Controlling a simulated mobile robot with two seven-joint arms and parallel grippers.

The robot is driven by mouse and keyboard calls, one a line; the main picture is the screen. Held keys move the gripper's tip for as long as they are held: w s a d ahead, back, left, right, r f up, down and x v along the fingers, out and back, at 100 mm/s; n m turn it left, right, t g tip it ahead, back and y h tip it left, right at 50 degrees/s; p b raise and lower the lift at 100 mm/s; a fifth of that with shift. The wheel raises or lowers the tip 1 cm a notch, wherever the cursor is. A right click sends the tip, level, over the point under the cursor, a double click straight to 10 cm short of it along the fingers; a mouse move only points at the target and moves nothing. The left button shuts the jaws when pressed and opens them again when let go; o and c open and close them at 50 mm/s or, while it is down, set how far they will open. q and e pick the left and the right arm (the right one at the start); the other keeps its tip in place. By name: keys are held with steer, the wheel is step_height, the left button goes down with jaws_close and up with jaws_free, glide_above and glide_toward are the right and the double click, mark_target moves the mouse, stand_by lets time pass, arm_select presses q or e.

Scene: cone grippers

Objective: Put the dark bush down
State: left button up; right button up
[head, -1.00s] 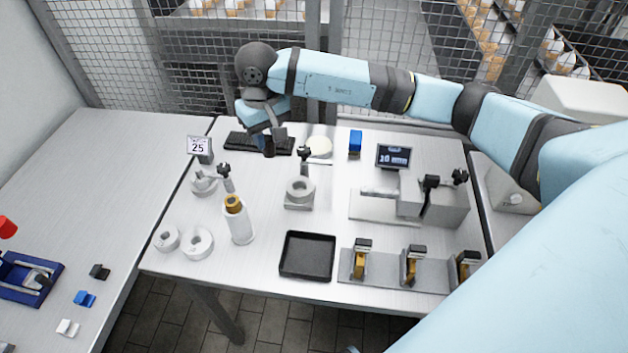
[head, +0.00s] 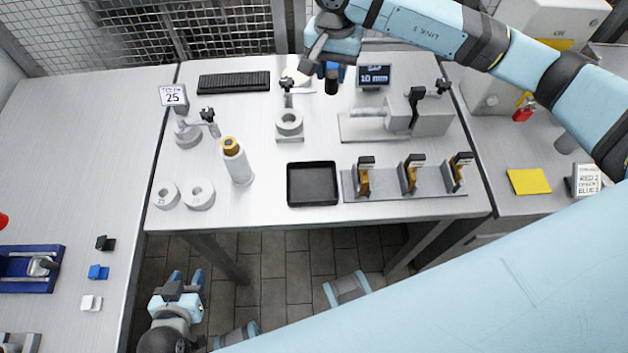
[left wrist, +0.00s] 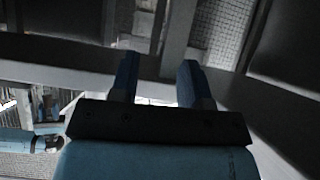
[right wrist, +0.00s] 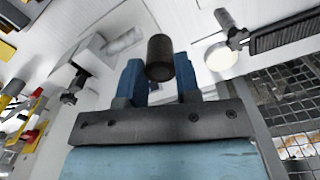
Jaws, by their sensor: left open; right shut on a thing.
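The dark bush (head: 331,86) is a small dark cylinder held in my right gripper (head: 327,66), over the back of the table just left of the display. In the right wrist view the bush (right wrist: 160,58) sits between the blue fingertips of the gripper (right wrist: 160,80), with the table behind it. My left gripper (head: 185,278) is low in front of the table, over the floor, open and empty. In the left wrist view its two blue fingers (left wrist: 160,82) are apart with nothing between them.
A black tray (head: 312,202) lies empty at the table's front. A rack (head: 385,185) with several upright holders stands right of it. A ring fixture (head: 289,124), a white bottle (head: 236,165), a keyboard-like black strip (head: 234,83), a display (head: 374,76) and a grey fixture (head: 430,118) stand around.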

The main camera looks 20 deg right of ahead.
steer(key=s+a+r+m+p, duration=0.15)
steer(key=s+m, duration=0.25)
steer(key=m, duration=0.5)
steer(key=s+a+r+m, duration=0.3)
steer(key=s+m, duration=0.2)
steer(key=m, duration=0.3)
steer(key=s+a+r+m+p, duration=0.15)
steer(key=s+m, duration=0.25)
steer(key=m, duration=0.5)
glide_above(325, 185)
step_height(325, 185, down, 14)
steer(key=f, duration=0.1)
steer(key=shift+f+m+b, duration=0.25)
steer(key=shift+m+b, duration=0.05)
steer(key=shift+b, duration=0.05)
steer(key=shift+f, duration=1.95)
steer(key=shift+f, duration=0.2)
steer(key=o, duration=1)
steer(key=shift+c, duration=0.2)
